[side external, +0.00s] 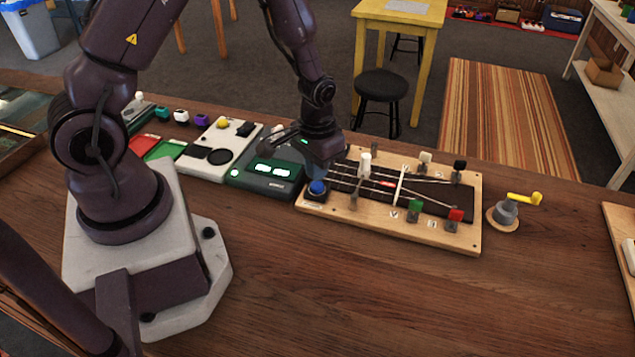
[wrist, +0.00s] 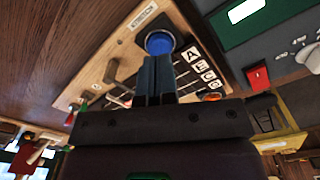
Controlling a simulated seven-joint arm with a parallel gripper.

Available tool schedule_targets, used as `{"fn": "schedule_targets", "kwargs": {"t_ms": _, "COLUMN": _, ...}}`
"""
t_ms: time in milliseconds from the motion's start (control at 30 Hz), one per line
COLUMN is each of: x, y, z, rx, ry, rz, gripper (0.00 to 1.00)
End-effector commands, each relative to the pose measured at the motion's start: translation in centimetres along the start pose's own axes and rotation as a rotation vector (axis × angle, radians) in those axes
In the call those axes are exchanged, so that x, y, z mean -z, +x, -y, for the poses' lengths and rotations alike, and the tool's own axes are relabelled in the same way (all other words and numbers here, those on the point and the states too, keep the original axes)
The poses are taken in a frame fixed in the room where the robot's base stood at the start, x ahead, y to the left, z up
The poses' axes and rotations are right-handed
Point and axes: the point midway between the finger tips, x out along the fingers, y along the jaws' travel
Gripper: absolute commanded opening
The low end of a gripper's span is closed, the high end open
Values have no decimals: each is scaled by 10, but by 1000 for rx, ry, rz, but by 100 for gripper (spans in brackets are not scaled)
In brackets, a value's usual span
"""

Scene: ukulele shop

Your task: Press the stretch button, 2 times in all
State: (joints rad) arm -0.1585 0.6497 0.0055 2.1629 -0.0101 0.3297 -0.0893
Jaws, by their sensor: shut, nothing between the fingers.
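The stretch button is a round blue button (side external: 317,187) in a dark square housing at the left end of a wooden string board (side external: 430,236). In the wrist view the blue button (wrist: 159,42) shows beside a label reading STRETCH (wrist: 144,15). My gripper (side external: 318,168) is over that end of the board, just behind and above the button in the side view. In the wrist view its fingertips (wrist: 157,58) are shut together and empty, at the button's near edge. The button's top is mostly visible; I cannot tell whether the fingertips touch it.
The board carries strings, a white bridge (side external: 400,185) and several coloured pegs. A dark green device with a lit display (side external: 272,170) stands close on the left. A grey crank with a yellow handle (side external: 507,211) is to the right. The front tabletop is clear.

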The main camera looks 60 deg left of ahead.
Motion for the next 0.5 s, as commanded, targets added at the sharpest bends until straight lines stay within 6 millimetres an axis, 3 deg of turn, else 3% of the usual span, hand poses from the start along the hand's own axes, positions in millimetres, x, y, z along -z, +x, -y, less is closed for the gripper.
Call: {"fn": "schedule_targets", "kwargs": {"t_ms": 500, "x": 0, "y": 16, "z": 0, "rx": 0, "ry": 0, "rz": 0, "gripper": 0}}
